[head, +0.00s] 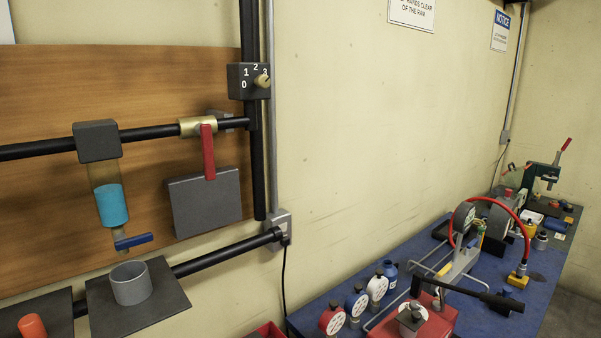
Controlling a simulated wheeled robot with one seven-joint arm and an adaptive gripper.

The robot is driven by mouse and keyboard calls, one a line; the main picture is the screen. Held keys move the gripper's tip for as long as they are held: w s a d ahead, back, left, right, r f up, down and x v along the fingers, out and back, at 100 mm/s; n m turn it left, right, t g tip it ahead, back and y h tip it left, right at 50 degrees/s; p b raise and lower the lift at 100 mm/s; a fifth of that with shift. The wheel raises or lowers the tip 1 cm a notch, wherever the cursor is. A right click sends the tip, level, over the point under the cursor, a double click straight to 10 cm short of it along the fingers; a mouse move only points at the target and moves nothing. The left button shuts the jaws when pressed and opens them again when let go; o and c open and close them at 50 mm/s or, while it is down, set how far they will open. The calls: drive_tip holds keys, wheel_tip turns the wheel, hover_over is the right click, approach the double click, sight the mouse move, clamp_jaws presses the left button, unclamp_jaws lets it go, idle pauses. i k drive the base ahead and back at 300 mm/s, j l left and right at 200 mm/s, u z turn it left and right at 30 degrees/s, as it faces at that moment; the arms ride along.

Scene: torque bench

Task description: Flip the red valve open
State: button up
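The red valve is a brass body (198,126) on a black horizontal pipe, with a red lever handle (208,152) hanging straight down, across the pipe. It is on the wooden wall board (50,90), left of the vertical black pipe. A grey plate (206,202) is behind and below the lever's lower end. My gripper is not in view, so its state does not show.
A dial box (249,81) is above right of the valve. Left of it a tube of blue liquid (112,205) with a blue tap (133,241) hangs over a grey cup (130,283). A blue-topped bench (470,315) with several tools stands at right.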

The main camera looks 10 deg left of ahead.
sight(205, 130)
drive_tip(key=u, duration=1.35)
